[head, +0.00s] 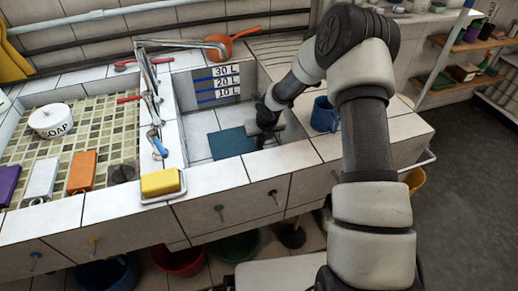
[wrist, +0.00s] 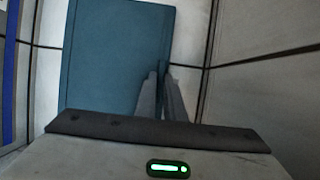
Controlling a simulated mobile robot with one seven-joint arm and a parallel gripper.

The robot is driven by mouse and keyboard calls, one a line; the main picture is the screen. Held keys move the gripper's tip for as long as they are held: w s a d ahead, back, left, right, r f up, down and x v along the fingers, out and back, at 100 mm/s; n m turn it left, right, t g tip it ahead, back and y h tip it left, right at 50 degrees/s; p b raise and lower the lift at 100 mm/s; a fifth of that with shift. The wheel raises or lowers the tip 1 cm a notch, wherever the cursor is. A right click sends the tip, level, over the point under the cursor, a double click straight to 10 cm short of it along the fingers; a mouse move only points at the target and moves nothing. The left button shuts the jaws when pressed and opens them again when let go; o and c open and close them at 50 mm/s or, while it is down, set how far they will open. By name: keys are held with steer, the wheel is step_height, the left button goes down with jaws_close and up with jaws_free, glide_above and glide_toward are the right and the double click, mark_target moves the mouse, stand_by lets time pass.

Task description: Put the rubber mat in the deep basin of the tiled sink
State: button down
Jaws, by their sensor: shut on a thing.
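The rubber mat (head: 231,143) is a flat teal rectangle inside the deep basin (head: 197,124) of the tiled sink, low down near its floor. In the wrist view the mat (wrist: 115,55) fills the upper left, with my gripper (wrist: 160,78) at its right edge. The fingers are close together and shut on that edge. In the head view my gripper (head: 262,140) reaches down into the basin at the mat's right side, and my wrist hides the fingertips. I cannot tell whether the mat touches the basin floor.
A depth scale (head: 226,83) marks the basin's back wall. A faucet (head: 150,85) stands at its left edge, a yellow sponge (head: 160,182) on the front left rim, an orange pan (head: 222,46) behind. A blue mug (head: 324,115) stands on the right counter, close to my arm.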

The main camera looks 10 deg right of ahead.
mark_target(261, 145)
step_height(261, 145, down, 3)
steer(key=shift+f+b, duration=0.1)
steer(key=shift+b, duration=0.35)
steer(key=c, duration=1.8)
jaws_free()
steer(key=shift+c, duration=0.2)
